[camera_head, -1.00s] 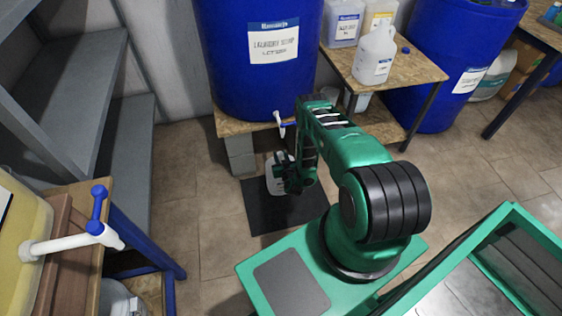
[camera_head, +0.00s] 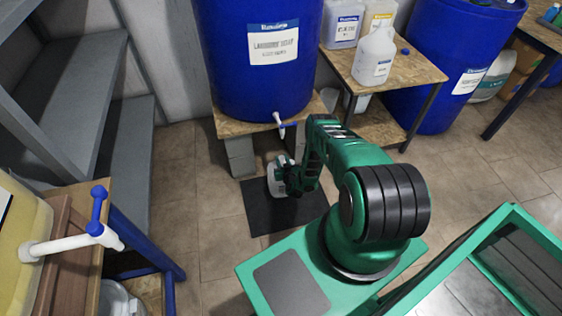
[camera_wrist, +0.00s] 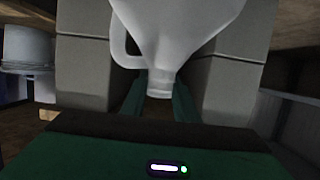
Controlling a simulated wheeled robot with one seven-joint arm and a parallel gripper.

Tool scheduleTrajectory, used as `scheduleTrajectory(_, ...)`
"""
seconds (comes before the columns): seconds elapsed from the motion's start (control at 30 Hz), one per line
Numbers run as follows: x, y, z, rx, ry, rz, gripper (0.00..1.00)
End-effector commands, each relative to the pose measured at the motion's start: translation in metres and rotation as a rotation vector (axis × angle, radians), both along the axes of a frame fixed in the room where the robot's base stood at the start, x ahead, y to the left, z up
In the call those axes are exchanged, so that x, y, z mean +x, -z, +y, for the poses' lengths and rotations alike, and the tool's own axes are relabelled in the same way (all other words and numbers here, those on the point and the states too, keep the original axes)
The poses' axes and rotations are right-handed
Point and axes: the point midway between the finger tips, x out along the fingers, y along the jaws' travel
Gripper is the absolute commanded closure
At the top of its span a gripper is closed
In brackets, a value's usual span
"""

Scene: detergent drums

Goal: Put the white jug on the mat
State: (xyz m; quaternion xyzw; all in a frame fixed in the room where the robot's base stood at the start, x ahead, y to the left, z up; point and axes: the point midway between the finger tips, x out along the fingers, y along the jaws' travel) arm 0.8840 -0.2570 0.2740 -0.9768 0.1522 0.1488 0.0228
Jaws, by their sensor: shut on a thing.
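The white jug (camera_head: 274,183) is at the far part of the dark mat (camera_head: 262,218), below the big blue drum. My gripper (camera_head: 286,180) is at the jug, on its right side, and hides part of it. In the wrist view the jug (camera_wrist: 180,30) shows with its handle to the left and its neck between my green fingers (camera_wrist: 160,98). The fingers are shut on the neck. I cannot tell whether the jug's base touches the mat.
The blue drum (camera_head: 255,85) with a tap (camera_head: 280,124) stands on a low board over grey blocks (camera_head: 240,156), close behind the jug. Another white jug (camera_head: 374,58) stands on a wooden table (camera_head: 415,70). A grey shelf (camera_head: 85,85) is left. Floor left of the mat is clear.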

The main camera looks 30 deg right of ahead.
Motion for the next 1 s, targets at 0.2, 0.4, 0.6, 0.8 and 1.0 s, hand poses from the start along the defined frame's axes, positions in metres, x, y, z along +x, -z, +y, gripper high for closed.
scheduleTrajectory(0.2, 0.0, 0.001, 0.0, 0.0, 0.0, 0.0, 0.54)
scheduleTrajectory(0.4, 0.0, 0.001, 0.0, 0.0, -0.001, 0.0, 0.54)
scheduleTrajectory(0.6, -0.006, -0.002, 0.004, 0.0, -0.002, 0.001, 0.54)
scheduleTrajectory(0.8, -0.034, -0.011, 0.014, 0.0, -0.006, 0.003, 0.54)
scheduleTrajectory(1.0, -0.071, -0.023, 0.027, -0.002, -0.008, 0.004, 0.54)
